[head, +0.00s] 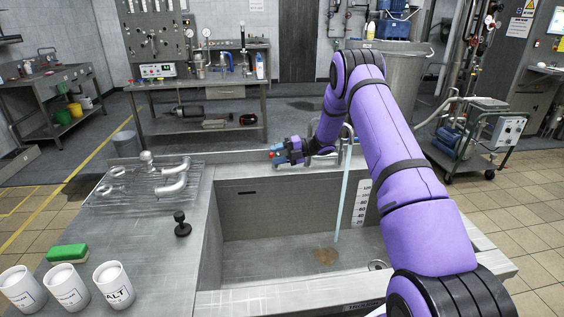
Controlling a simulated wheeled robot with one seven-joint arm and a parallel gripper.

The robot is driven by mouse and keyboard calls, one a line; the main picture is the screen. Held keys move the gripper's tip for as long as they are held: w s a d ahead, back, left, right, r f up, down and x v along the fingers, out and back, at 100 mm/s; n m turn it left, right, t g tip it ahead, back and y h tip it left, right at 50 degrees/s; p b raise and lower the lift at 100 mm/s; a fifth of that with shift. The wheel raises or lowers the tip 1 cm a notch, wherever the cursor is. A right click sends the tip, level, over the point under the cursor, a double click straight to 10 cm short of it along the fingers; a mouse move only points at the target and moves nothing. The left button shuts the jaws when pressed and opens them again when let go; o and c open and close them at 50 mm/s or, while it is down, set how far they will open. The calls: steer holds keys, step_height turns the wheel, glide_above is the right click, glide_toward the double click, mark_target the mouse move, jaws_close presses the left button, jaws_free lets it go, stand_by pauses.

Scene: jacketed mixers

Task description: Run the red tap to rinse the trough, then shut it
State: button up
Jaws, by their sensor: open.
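The steel trough (290,205) takes up the middle of the head view. A curved metal spout (347,132) stands at its back edge, partly behind my arm. A pale blue stream of water (343,190) falls from it to the trough floor. My gripper (275,152) is open above the trough's back rim, left of the spout. A small patch of red shows at its tip; I cannot tell whether this is the red tap's handle or whether they touch.
A wire rack with metal pipe fittings (172,186) lies on the left drainboard. A black-knobbed piece (181,224), a green sponge (67,254) and white labelled cups (113,285) stand nearer. A level scale (361,203) marks the trough's back right wall. A drain (378,265) lies at right.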

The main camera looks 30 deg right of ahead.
steer(key=shift+s+a+r, duration=0.1)
steer(key=shift+s+a, duration=0.05)
steer(key=shift+s, duration=0.75)
steer(key=shift+s+a+r, duration=0.1)
steer(key=shift+s+a, duration=0.05)
steer(key=shift+s, duration=0.8)
steer(key=shift+s+a, duration=0.15)
steer(key=shift+s, duration=0.75)
steer(key=shift+c, duration=0.3)
